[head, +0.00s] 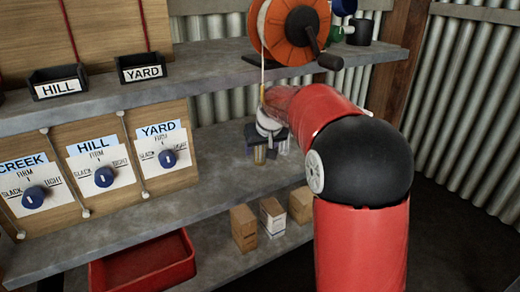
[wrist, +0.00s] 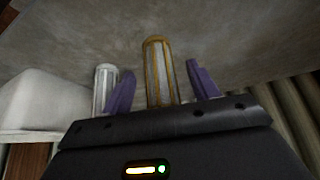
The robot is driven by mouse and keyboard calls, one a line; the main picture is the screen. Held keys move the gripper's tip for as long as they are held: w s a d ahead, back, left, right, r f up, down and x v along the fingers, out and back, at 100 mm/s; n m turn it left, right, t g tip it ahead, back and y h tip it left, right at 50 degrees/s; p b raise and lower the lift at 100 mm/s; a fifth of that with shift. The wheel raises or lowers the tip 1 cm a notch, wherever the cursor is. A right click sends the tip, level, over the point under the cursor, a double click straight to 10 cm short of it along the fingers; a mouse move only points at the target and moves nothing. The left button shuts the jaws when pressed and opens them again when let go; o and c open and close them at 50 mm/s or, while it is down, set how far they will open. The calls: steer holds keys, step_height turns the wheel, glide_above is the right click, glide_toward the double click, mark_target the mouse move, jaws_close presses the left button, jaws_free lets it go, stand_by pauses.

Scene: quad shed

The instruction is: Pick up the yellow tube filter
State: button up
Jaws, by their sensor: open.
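The yellow tube filter (wrist: 160,72) is a pale ribbed cylinder with a yellow frame. In the wrist view it stands out between the two purple fingers of my gripper (wrist: 161,80). The fingers are apart, with a gap visible on each side of the filter. A similar white tube filter (wrist: 105,88) is just left of the left finger, outside the jaws. In the head view my gripper (head: 262,143) is over the middle shelf, partly hidden by my arm. A small yellowish part of the filter (head: 259,155) shows below it.
The upper shelf (head: 225,62) with an orange reel (head: 292,28) is close above my arm. Dial panels (head: 105,170) line the left. Small boxes (head: 272,217) and a red tray (head: 142,268) sit on the lower shelf. A pale block (wrist: 42,100) is left in the wrist view.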

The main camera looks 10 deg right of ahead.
steer(key=shift+w+f, duration=0.15)
steer(key=shift+f, duration=0.35)
steer(key=shift+c, duration=0.2)
steer(key=c, duration=1)
steer(key=shift+c, duration=0.2)
